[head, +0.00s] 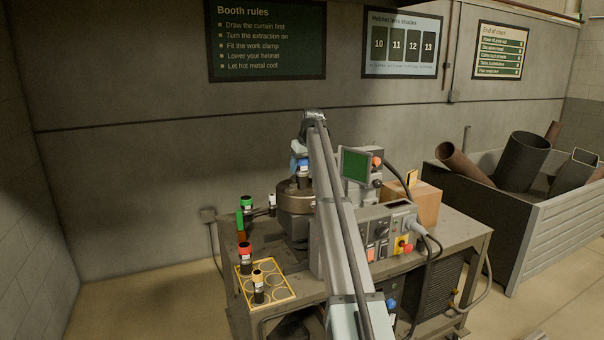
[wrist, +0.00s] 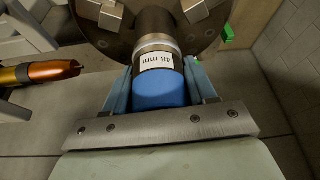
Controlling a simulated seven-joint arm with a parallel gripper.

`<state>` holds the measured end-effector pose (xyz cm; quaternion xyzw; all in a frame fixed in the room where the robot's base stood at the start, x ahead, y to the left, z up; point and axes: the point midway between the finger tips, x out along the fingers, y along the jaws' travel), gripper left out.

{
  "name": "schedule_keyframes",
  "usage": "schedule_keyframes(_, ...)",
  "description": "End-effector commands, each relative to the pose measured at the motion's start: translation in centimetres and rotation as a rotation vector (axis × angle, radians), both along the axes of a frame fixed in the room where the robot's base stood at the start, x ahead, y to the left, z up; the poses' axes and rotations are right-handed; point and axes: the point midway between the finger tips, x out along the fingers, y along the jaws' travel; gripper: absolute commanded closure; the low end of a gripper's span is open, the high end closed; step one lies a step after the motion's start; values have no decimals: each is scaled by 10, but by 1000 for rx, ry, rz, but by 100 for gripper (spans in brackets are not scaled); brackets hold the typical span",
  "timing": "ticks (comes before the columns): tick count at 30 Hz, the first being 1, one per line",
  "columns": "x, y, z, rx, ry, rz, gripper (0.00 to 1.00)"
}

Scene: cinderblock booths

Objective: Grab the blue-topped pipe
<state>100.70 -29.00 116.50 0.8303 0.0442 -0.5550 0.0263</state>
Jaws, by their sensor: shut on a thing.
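The blue-topped pipe (wrist: 160,88) is a short dark cylinder with a blue end, a pale ring and a "48 mm" label. In the head view its blue part (head: 304,166) shows above the round turntable (head: 296,198), partly hidden by my arm. My gripper (wrist: 158,90) is shut on the pipe, with a pale blue finger on each side of the blue end. In the wrist view the pipe's far end is at the middle of the turntable's round chuck face (wrist: 112,45), between metal jaws. I cannot tell whether it still touches the chuck.
A yellow-edged tray (head: 291,296) has a red-topped pipe (head: 246,258) and a yellow-topped pipe (head: 258,288). A control box (head: 378,235) is right of the turntable. A copper-tipped torch (wrist: 45,73) is close on the left.

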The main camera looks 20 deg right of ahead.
Motion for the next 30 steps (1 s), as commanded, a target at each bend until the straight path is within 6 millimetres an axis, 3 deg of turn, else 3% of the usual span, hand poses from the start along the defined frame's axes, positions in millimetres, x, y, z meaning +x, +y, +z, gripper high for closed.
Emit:
schedule_keyframes(15, 0, 0, 1, -1, -1, 0, 97)
schedule_keyframes(23, 0, 0, 2, -1, -1, 0, 97)
schedule_keyframes(30, 1, 0, 19, -1, -3, 0, 97)
